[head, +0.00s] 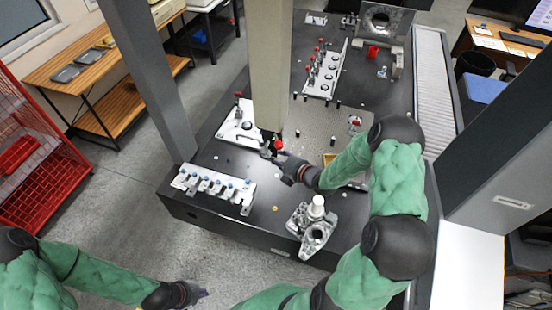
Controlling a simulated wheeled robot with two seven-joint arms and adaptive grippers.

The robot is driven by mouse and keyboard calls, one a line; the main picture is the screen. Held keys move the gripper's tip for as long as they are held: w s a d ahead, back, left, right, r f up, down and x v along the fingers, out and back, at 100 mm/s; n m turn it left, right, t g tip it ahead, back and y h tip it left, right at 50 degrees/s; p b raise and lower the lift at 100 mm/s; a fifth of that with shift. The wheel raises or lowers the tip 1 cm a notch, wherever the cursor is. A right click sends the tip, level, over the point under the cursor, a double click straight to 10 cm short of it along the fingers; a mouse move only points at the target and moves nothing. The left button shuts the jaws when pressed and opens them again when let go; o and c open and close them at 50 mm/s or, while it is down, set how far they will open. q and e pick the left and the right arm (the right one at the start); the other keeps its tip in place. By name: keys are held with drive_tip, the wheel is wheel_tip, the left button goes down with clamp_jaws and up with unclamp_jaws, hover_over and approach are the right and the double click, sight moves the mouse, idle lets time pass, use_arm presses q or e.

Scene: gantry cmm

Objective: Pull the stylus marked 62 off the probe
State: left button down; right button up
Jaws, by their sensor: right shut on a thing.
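My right gripper (271,153) reaches in from the right, just below the lower end of the pale vertical column (268,70), where the probe is. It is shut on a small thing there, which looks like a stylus. The fingers mostly hide it, and no number is readable. I cannot tell whether the stylus is still joined to the probe. My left gripper (197,296) is low at the bottom edge, off the table and far from the probe. Its fingers are too small to judge.
A white rack with blue-topped pieces (213,189) stands at the table's front left. A metal casting with a white cylinder (314,225) is at the front. Fixtures with red-knobbed clamps (238,124) and a grey upright (150,75) stand near the column.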

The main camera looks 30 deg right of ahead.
drive_tip(key=shift+f+b, duration=1.55)
drive_tip(key=shift+b, duration=0.4)
drive_tip(key=shift+f+b, duration=0.7)
drive_tip(key=shift+b, duration=0.2)
drive_tip(key=shift+s+d+r, duration=0.1)
drive_tip(key=p+v, duration=0.1)
drive_tip(key=v, duration=0.6)
drive_tip(key=shift+s, duration=0.4)
